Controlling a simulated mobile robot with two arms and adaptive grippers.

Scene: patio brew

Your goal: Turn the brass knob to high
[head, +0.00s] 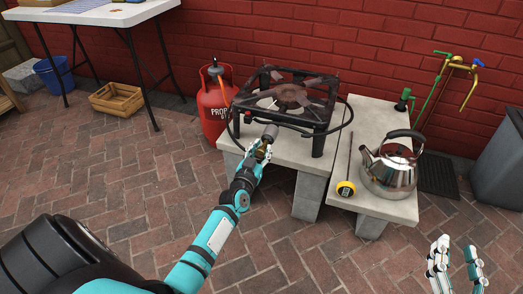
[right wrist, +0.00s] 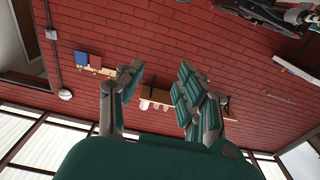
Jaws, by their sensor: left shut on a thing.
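A black burner stove (head: 286,92) stands on a concrete bench. The brass knob (head: 262,151) is at the stove's front left, next to a dark cylindrical fitting (head: 270,131). My left gripper (head: 258,155) is around the brass knob and shut on it, and its fingers hide part of the knob. The knob's markings and setting are too small to read. My right gripper (head: 455,266) is at the lower right of the head view, away from the stove. In the right wrist view its fingers (right wrist: 155,95) are apart with nothing between them.
The brick floor in front is clear.

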